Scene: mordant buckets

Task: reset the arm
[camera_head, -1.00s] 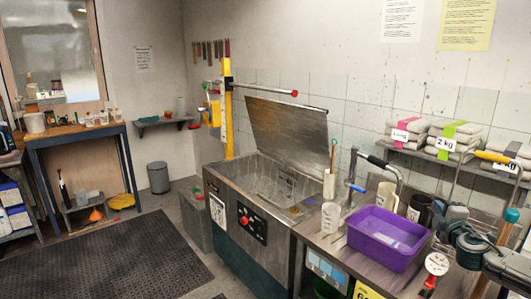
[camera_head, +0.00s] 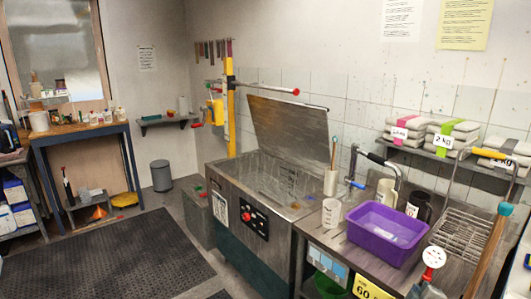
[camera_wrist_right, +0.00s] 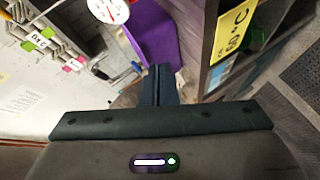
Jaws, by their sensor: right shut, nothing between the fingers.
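My right gripper (camera_wrist_right: 160,72) is in the right wrist view, its two dark fingers shut together and empty. It points toward the counter side, with the purple tub (camera_wrist_right: 155,45) beyond the fingertips. In the head view only a dark part of what may be my right arm shows at the lower right edge, and its fingers cannot be made out there. My left gripper is not in view.
A round dial (camera_head: 433,257) and a wooden handle (camera_head: 484,258) rise at the right. The floor mat (camera_head: 110,262) is clear.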

